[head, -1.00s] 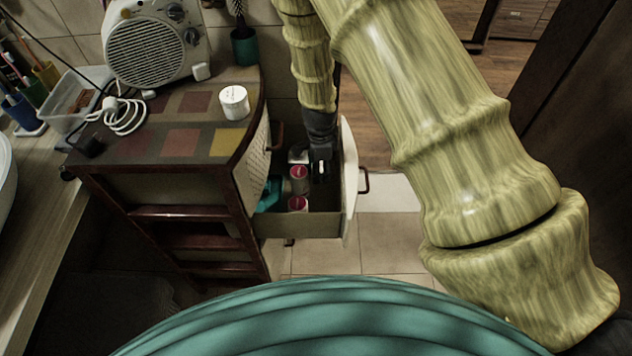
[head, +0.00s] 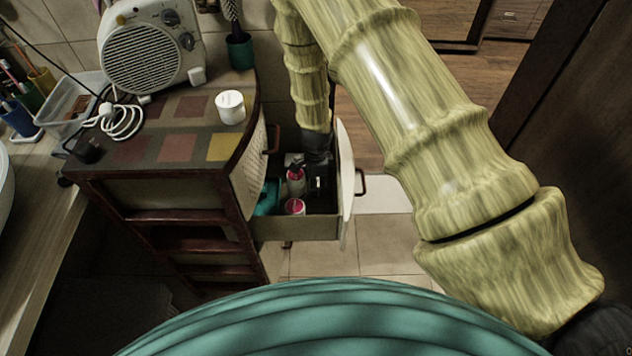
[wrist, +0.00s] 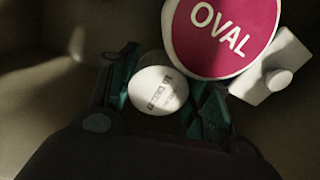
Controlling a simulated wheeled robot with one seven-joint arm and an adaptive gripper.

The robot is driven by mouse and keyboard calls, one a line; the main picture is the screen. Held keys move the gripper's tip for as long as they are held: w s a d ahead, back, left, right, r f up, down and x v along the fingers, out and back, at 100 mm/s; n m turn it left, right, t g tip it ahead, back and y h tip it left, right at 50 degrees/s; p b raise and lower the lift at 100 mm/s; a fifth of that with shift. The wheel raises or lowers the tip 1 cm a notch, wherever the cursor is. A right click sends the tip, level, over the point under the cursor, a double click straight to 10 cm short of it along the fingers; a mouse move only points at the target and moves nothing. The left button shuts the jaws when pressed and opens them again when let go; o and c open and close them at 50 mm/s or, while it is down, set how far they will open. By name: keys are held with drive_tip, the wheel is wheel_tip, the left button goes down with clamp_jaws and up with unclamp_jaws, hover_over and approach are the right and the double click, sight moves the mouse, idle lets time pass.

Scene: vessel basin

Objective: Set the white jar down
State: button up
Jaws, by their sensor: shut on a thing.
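The white jar (wrist: 158,91), a small round white thing with dark print on its top, sits between the fingers of my gripper (wrist: 160,97) in the wrist view. My gripper is shut on it. Whether the jar touches the drawer floor cannot be told.
A pink-topped container marked OVAL (wrist: 222,35) stands close beside the jar, with a white object (wrist: 275,82) to its right. Another pink-topped container (head: 295,206) and a teal item (head: 267,198) are in the drawer. A white tub (head: 230,107) stands on the cabinet top.

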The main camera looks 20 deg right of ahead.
drive_tip(key=shift+f, duration=0.6)
drive_tip(key=o, duration=1)
drive_tip(key=shift+r, duration=0.1)
drive_tip(key=shift+r, duration=0.7)
wheel_tip(320, 180, up, 12)
drive_tip(key=shift+f+b, duration=0.15)
drive_tip(key=shift+b, duration=0.45)
